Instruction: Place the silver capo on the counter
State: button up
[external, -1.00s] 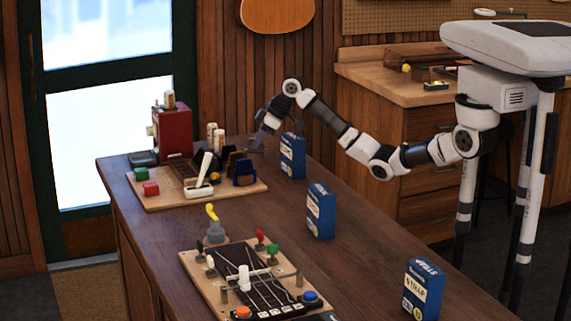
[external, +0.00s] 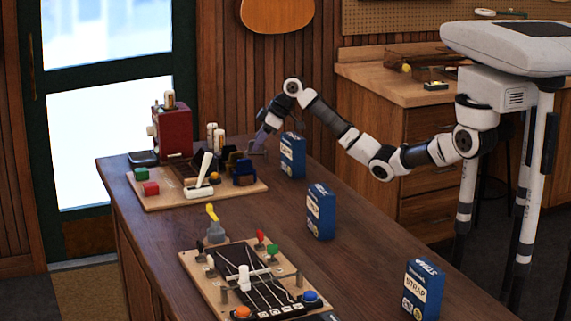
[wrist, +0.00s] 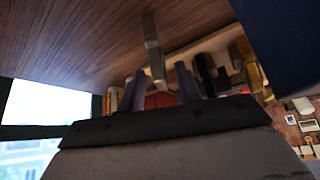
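My gripper (external: 263,143) is low over the far end of the dark wooden counter (external: 250,222), just left of the far blue box. In the wrist view my gripper (wrist: 163,86) shows two purplish fingers spread apart, with a gap between them. The silver capo (wrist: 152,45) is a narrow grey piece in line with that gap, against the wood of the counter (wrist: 75,45). The fingers do not appear closed on it. In the external view the capo is too small to make out clearly beside the fingers.
Blue strap boxes stand along the counter: one (external: 292,156) close beside my gripper, one (external: 321,212) midway, one (external: 423,290) near. A wooden board (external: 150,201) with dark holders lies left of the gripper. A stringed board (external: 205,285) lies nearer.

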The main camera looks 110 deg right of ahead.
jog(key=shift+o, duration=0.3)
jog(key=b+v, duration=0.3)
jog(key=v, duration=0.7)
jog(key=shift+r, duration=0.3)
jog(key=shift+o, duration=1.1)
jog(key=shift+s+a+r, duration=0.15)
jog(key=shift+s, duration=0.1)
jog(key=o, duration=0.5)
jog(key=shift+r, duration=0.1)
